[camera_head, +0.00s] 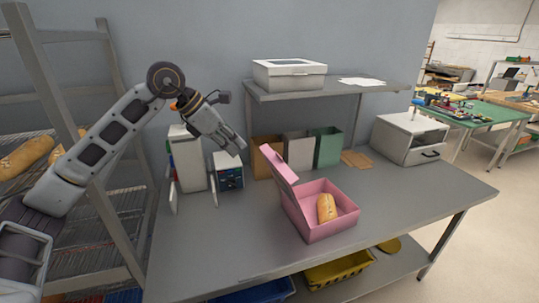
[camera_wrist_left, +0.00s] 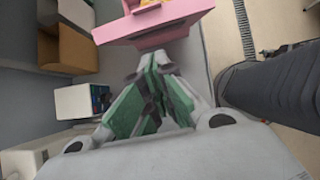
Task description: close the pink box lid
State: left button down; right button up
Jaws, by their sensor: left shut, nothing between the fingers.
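The pink box (camera_head: 318,228) stands on the grey table with a bread roll (camera_head: 326,207) inside it. Its lid (camera_head: 279,164) is open, standing up and leaning at the box's left side. My left gripper (camera_head: 240,149) is shut and empty, above and to the left of the lid, apart from it in the head view. In the left wrist view the shut fingers (camera_wrist_left: 152,84) point toward the pink lid (camera_wrist_left: 152,22), which shows at the top; the gap between them is hard to judge. My right gripper is in neither view.
Behind the lid stand a brown, a white and a green bag (camera_head: 328,147). A white upright box (camera_head: 188,158) and a small dark-fronted box (camera_head: 228,170) stand at the left. A white cabinet (camera_head: 402,137) is at the right. The table's front right is clear.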

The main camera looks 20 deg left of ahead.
aim_at(273, 164)
pick_arm(q)
jog(key=shift+s+r, duration=0.15)
jog(key=shift+s, duration=0.05)
jog(key=shift+w+d+f+p, duration=0.85)
jog(key=shift+w+d+f, duration=0.7)
jog(key=shift+d+f, duration=0.25)
jog(key=shift+w+d+f+p, duration=0.8)
jog(key=shift+w+d+f, duration=0.75)
jog(key=shift+d, duration=0.3)
jog(key=shift+r, duration=0.2)
